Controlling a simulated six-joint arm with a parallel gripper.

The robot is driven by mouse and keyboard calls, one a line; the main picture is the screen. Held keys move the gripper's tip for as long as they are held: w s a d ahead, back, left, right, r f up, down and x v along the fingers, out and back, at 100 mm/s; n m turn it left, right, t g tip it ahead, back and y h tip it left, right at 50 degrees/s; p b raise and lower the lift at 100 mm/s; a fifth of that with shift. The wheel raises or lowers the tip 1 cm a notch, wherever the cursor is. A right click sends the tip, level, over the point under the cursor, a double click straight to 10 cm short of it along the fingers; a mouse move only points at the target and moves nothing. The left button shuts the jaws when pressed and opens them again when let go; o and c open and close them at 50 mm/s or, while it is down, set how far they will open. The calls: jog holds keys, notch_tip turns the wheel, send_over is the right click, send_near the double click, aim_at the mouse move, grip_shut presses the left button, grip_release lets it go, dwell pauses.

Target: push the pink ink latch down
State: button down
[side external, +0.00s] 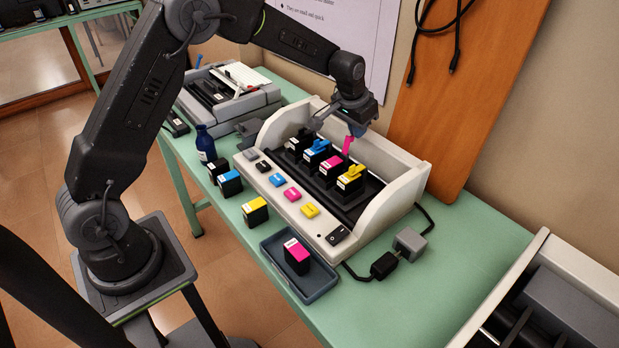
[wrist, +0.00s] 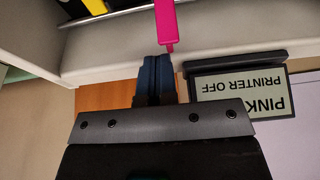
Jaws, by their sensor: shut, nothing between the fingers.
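The pink ink latch (side external: 348,145) stands up, tilted, from the row of ink cartridges in the printer. Below it is the pink cartridge (side external: 331,164). My gripper (side external: 357,130) is shut and empty, with dark blue fingertips close to the latch's upper end. In the wrist view the pink latch (wrist: 166,22) reaches down to just by the shut fingertips (wrist: 157,60); I cannot tell whether they touch. The cyan latch (side external: 318,147) and yellow latch (side external: 354,172) lie lower over their cartridges.
The printer (side external: 412,180) has raised pale walls around the cartridges. A display reading "PINK" and "PRINTER OFF" (wrist: 240,92) is beside my fingers. Loose cartridges, a blue bottle (side external: 205,144) and a tray (side external: 322,283) holding a pink cartridge are in front.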

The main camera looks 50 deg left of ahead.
aim_at(352, 140)
jog(key=f, duration=0.1)
jog(key=s+f, duration=0.1)
jog(key=shift+s+f+g, duration=0.3)
jog(key=shift+f, duration=0.1)
jog(key=shift+s, duration=2.4)
jog(key=shift+w, duration=0.2)
jog(key=shift+w+r, duration=0.2)
jog(key=shift+r, duration=0.3)
jog(key=w+v, duration=0.1)
jog(key=v, duration=0.5)
jog(key=shift+r, duration=0.35)
jog(key=shift+w, duration=0.15)
